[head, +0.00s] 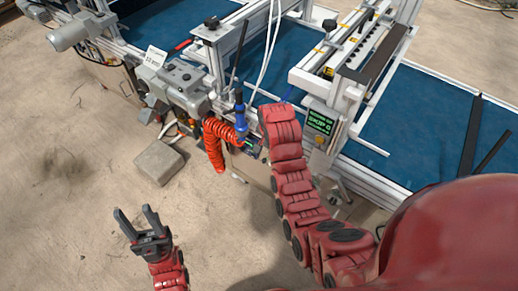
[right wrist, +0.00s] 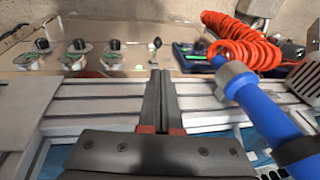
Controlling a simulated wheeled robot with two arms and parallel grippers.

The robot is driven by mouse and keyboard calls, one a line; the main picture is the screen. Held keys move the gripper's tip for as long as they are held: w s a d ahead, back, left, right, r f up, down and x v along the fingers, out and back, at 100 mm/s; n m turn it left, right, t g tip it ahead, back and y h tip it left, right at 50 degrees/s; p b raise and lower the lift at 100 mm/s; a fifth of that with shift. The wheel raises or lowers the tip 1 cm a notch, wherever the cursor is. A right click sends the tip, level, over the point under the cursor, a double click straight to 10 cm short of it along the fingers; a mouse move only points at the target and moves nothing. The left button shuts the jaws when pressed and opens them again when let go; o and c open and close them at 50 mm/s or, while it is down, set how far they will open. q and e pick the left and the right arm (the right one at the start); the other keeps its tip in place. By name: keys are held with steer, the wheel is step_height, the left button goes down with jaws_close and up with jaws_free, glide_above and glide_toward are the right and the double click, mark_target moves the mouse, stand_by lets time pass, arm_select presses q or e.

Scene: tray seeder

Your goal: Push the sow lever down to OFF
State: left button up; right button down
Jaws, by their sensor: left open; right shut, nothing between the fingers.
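In the right wrist view a small lever with a dark round knob (right wrist: 156,44) stands on a tan panel (right wrist: 135,62), just beyond my right fingertips; it looks like the sow lever. Its markings are too small to read, and I cannot tell its position. My right gripper (right wrist: 160,73) is shut and empty, its fingers pointing at the panel over a pale aluminium rail (right wrist: 100,100). I see no clear contact with the lever. In the head view my right arm hides the right gripper and the lever. My left gripper (head: 137,222) is open and empty above the floor, away from the machine.
Several black knobs on plates (right wrist: 79,47) sit left of the lever. A blue tool (right wrist: 255,100) and coiled red hose (right wrist: 245,42) are close on the right. A green-lit display (head: 319,123) is beside my right arm. A concrete block (head: 159,162) lies on the floor.

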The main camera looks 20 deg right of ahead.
steer(key=shift+s+r, duration=0.2)
steer(key=shift+s, duration=0.1)
steer(key=p, duration=0.3)
glide_above(264, 160)
steer(key=s, duration=0.1)
steer(key=shift+f, duration=5.8)
steer(key=shift+b+x, duration=0.55)
steer(key=shift+x, duration=0.45)
steer(key=shift+s, duration=0.1)
